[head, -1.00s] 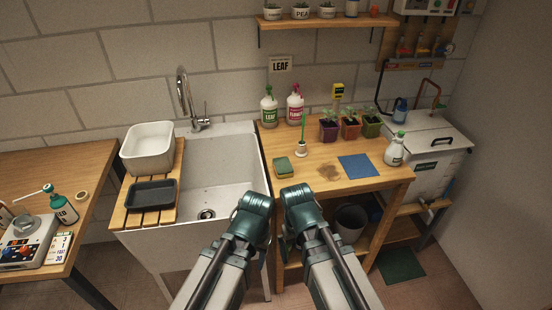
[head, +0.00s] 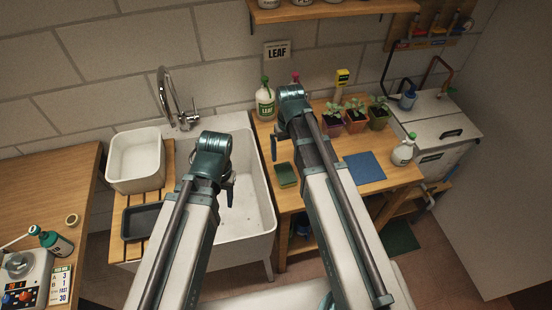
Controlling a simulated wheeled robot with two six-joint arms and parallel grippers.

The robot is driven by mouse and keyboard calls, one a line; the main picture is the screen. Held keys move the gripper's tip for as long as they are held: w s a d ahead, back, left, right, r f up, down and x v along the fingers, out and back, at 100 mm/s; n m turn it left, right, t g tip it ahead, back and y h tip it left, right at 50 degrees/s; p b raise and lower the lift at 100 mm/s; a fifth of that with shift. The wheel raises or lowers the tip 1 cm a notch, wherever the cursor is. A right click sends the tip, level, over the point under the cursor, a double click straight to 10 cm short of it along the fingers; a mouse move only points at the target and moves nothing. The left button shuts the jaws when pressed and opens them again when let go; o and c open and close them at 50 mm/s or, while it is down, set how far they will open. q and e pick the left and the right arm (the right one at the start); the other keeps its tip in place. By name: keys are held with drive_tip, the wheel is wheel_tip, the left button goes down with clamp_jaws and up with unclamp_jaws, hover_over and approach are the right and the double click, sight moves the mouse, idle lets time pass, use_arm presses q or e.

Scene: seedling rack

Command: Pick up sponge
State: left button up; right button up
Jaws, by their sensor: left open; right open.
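The sponge (head: 286,174), green on top, lies flat on the wooden bench near its left edge, beside the sink. My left gripper (head: 230,192) shows only in part below its arm, over the sink, to the left of the sponge. It is open and apart from the sponge. My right gripper (head: 274,149) also shows only in part, beside its arm above the bench's left side, a little above the sponge in the picture. It is open and holds nothing that I can see. My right arm passes just right of the sponge and hides part of the bench.
A green-labelled bottle (head: 265,103) stands behind at the bench's back left. Potted seedlings (head: 355,121), a blue mat (head: 364,168) and a white spray bottle (head: 403,151) are to the right. A white basin (head: 136,160) and dark tray (head: 142,221) sit left of the sink (head: 255,222).

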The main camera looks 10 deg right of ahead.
drive_tip(key=b, duration=0.9)
hover_over(286, 175)
wheel_tip(286, 175, down, 8)
drive_tip(key=shift+f, duration=0.2)
wheel_tip(286, 175, down, 5)
drive_tip(key=b, duration=0.5)
drive_tip(key=shift+f, duration=0.15)
drive_tip(key=shift+c, duration=0.3)
drive_tip(key=c, duration=1.1)
